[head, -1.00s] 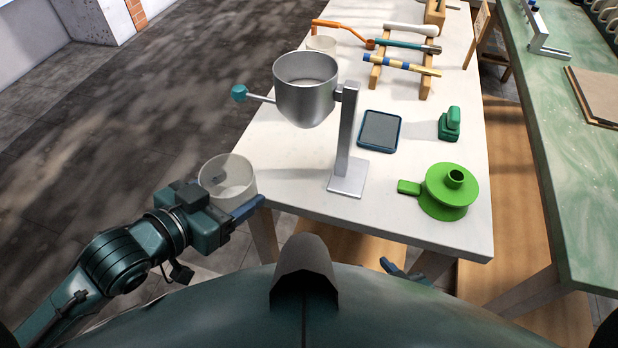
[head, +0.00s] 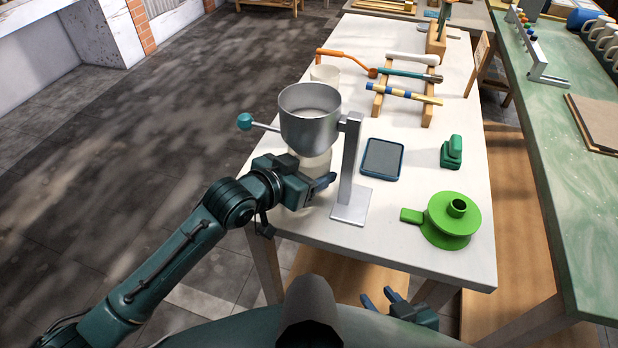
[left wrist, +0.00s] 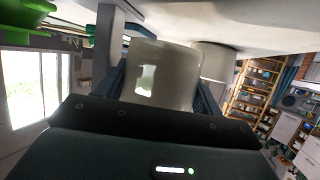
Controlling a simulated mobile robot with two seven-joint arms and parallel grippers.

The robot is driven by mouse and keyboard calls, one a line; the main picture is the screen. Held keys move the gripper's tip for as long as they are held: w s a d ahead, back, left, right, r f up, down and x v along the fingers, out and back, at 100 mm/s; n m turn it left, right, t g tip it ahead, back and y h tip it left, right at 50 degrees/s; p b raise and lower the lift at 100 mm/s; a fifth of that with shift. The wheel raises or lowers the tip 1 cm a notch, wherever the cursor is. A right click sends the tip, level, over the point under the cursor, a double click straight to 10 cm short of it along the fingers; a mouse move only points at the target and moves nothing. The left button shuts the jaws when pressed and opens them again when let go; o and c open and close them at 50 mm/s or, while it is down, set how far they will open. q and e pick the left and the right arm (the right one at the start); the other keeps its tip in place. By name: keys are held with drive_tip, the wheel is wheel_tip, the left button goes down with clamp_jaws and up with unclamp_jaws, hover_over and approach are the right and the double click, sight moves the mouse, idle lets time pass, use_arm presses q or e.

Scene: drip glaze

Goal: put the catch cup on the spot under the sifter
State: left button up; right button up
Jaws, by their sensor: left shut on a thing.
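The sifter is a grey metal bowl (head: 310,122) on a stand (head: 350,172), with a teal-knobbed handle (head: 245,121) to the left. The catch cup, pale and translucent, shows partly beneath the bowl in the head view (head: 312,162); the bowl and my gripper hide the rest. It fills the middle of the left wrist view (left wrist: 162,75), between my fingers. My left gripper (head: 308,184) is shut on it, left of the stand's post. Whether the cup touches the table is unclear, and the spot is hidden. My right gripper (head: 380,298) is open and empty below the table's front edge.
A blue-framed dark pad (head: 382,158), a green stamp-like tool (head: 451,152) and a green spouted disc (head: 452,218) lie right of the stand. Another pale cup (head: 325,74) stands behind the sifter, near a rack with tools (head: 404,93). The table's left edge is close to my left arm.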

use_arm(q)
drive_tip(key=shift+f, duration=1.75)
drive_tip(key=shift+f, duration=0.15)
drive_tip(key=o, duration=1.6)
drive_tip(key=shift+c, duration=0.2)
drive_tip(key=shift+s+a+r, duration=0.1)
drive_tip(key=shift+r, duration=0.1)
drive_tip(key=v, duration=1.1)
drive_tip(key=shift+s+a+r, duration=0.15)
drive_tip(key=shift+s, duration=0.05)
